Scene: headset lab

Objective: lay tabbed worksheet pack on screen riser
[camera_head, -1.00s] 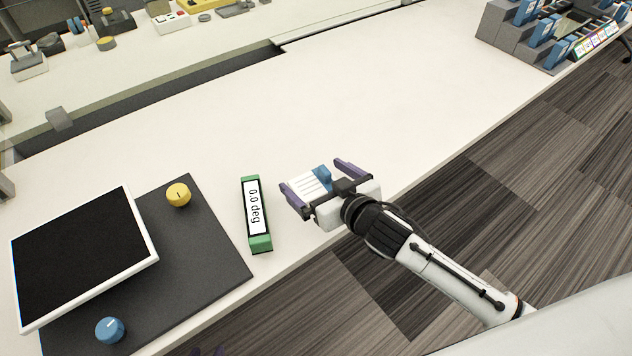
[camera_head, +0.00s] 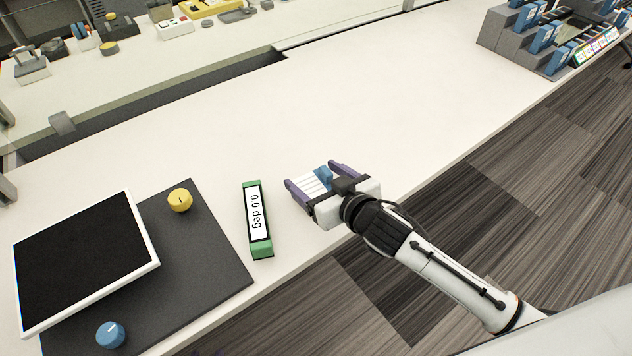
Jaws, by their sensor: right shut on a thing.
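The tabbed worksheet pack (camera_head: 308,185) is a small white block with a blue tab, lying at the near edge of the white bench. My right gripper (camera_head: 318,178) is shut on it, with one purple finger on each side. I cannot tell whether the pack still touches the bench. No part is clearly a screen riser; a dark grey slab (camera_head: 205,262) at the left carries a white-framed black screen (camera_head: 80,255).
A green-ended block reading "0.0 deg" (camera_head: 257,222) stands between the slab and my right gripper. A yellow knob (camera_head: 180,200) and a blue knob (camera_head: 110,335) sit on the slab. A grey rack (camera_head: 535,40) stands far right. The bench middle is clear.

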